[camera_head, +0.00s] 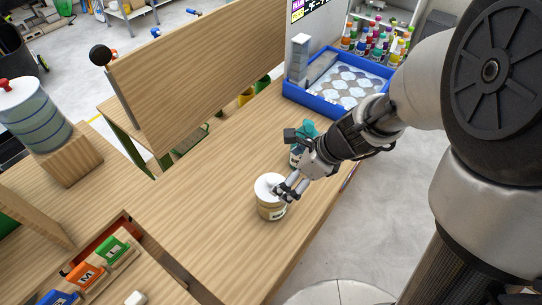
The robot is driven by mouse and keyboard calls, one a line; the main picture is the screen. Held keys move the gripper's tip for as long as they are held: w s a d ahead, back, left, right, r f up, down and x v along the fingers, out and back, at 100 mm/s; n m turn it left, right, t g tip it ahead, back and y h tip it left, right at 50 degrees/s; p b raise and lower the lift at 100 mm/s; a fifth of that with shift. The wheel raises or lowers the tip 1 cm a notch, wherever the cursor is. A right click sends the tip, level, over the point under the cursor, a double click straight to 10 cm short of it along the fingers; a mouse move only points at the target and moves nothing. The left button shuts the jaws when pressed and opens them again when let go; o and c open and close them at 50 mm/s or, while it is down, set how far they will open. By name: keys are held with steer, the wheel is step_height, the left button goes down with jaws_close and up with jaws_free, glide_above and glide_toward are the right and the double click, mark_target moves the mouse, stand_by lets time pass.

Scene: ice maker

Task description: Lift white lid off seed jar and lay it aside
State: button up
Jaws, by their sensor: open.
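The seed jar (271,208) stands upright on the wooden counter, with a tan body and a pale label. Its white lid (267,186) is on top of the jar. My gripper (283,192) is open at the right side of the lid, with its fingers close to the lid's knob. The fingers partly cover the right side of the lid, and I cannot tell whether they touch it.
A teal-topped bottle (302,137) stands just behind my gripper. A blue tray (325,108) with round pale items is at the back right. Colored blocks (86,274) sit at the front left. The counter left of the jar (200,210) is clear.

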mark_target(276, 180)
steer(key=b+x, duration=0.2)
steer(key=x, duration=0.3)
steer(key=b+x, duration=0.1)
steer(key=x, duration=0.2)
steer(key=b+x, duration=0.1)
steer(key=x, duration=0.1)
steer(key=shift+w+b, duration=0.3)
steer(key=shift+b, duration=0.05)
steer(key=shift+r, duration=0.1)
steer(key=shift+c, duration=0.4)
steer(key=c, duration=0.9)
step_height(276, 180, up, 20)
steer(key=p, duration=1)
steer(key=shift+p, duration=0.4)
